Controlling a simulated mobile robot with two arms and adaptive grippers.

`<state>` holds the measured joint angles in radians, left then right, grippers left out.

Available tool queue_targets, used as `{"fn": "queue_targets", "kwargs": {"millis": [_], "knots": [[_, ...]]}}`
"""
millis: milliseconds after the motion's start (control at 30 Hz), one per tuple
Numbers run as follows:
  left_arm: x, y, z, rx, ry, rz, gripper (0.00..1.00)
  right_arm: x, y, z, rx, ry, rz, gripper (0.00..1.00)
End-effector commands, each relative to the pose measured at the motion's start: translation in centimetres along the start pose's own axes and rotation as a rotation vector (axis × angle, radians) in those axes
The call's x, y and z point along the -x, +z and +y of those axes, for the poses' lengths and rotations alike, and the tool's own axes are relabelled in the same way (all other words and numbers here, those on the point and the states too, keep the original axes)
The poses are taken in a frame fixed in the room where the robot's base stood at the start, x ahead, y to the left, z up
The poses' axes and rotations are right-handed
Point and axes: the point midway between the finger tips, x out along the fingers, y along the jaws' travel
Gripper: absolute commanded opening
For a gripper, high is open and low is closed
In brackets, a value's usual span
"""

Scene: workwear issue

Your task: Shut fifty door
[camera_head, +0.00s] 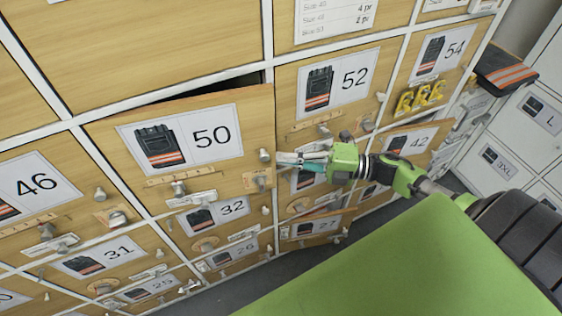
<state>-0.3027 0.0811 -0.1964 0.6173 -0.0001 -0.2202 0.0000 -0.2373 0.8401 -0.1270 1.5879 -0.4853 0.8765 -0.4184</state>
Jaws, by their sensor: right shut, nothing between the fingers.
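I cannot tell whether the fingertips touch the door. My left gripper is not in view.
Closed-looking doors 46 (62,178), 52 (348,65) and 54 (459,40) are around it. Door 27 (318,228) below stands out from the cabinet.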

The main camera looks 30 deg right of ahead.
Motion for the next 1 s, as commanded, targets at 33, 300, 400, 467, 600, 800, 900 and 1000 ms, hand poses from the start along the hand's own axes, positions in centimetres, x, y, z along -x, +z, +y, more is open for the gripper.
{"fn": "queue_targets", "kwargs": {"millis": [33,300,400,467,600,800,900,1000], "knots": [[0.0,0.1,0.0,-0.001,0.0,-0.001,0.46,-0.2,-0.4,0.2,-0.001,0.008,0.01,0.0],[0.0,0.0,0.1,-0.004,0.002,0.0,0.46,-0.2,-0.4,0.3,-0.001,0.01,0.01,0.0],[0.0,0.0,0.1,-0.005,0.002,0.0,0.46,-0.2,-0.4,0.3,-0.001,0.011,0.011,0.0],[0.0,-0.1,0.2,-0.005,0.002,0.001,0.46,-0.2,-0.4,0.3,-0.001,0.011,0.011,0.0],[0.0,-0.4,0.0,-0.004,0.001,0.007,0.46,0.1,-0.4,0.3,-0.002,0.01,0.011,0.0],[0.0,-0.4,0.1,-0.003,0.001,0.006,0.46,3.3,-0.2,0.0,-0.004,0.004,0.003,0.0],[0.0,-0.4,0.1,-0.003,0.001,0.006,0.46,5.6,-0.1,-0.1,-0.005,0.002,0.001,0.0],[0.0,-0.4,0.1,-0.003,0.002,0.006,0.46,7.8,0.0,-0.2,-0.004,0.001,-0.001,0.0]]}}
